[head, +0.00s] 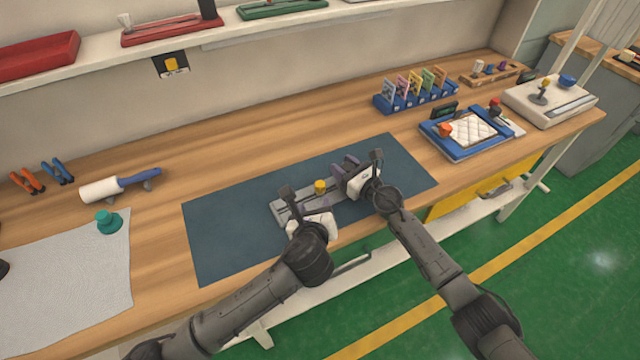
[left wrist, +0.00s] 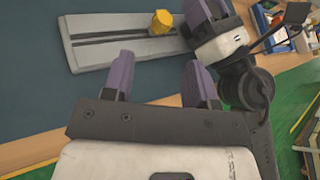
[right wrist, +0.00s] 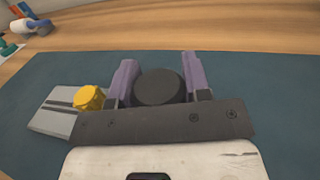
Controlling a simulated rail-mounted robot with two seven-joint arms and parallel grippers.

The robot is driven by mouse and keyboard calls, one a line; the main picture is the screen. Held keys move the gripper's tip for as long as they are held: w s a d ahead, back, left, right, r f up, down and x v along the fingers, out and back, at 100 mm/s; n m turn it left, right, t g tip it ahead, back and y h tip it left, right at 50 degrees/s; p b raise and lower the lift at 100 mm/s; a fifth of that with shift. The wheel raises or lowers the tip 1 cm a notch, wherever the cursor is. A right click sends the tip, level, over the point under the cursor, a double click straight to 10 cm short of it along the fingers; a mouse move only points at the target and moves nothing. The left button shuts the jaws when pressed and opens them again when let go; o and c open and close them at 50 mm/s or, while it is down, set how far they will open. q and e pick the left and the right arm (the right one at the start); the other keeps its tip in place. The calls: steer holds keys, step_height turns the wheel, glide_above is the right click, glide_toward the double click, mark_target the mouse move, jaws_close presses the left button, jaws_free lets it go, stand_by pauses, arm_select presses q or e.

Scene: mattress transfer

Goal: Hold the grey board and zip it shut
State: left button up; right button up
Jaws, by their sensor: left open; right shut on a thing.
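The grey board (head: 282,212) lies on the dark blue mat, with a dark slot along it and a yellow knob (head: 320,186) on the slot. The board and the yellow knob (left wrist: 161,22) also show in the left wrist view. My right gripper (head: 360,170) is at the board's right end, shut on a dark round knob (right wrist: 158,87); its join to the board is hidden. The yellow knob stands just left of its fingers. My left gripper (head: 306,212) is open and empty, beside the board's near edge, lower left of the yellow knob.
The blue mat (head: 220,240) is otherwise clear. A white roller (head: 100,190), a green knob (head: 108,222) and a pale cloth (head: 70,285) are at left. A blue rack (head: 415,98), a blue frame with a quilted pad (head: 470,130) and a pale device (head: 550,100) are at right.

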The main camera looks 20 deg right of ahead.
mark_target(319, 186)
arm_select(q)
steer(key=shift+w+d+f+m, duration=0.65)
steer(key=shift+w+d+f, duration=0.05)
steer(key=shift+w, duration=1)
steer(key=shift+w+d+f+m, duration=0.65)
steer(key=shift+w+f, duration=0.1)
steer(key=shift+w, duration=1)
steer(key=shift+w+d+f+m, duration=0.6)
steer(key=shift+w+d+f, duration=0.1)
steer(key=shift+w, duration=1)
jaws_close()
steer(key=shift+a, duration=0.1)
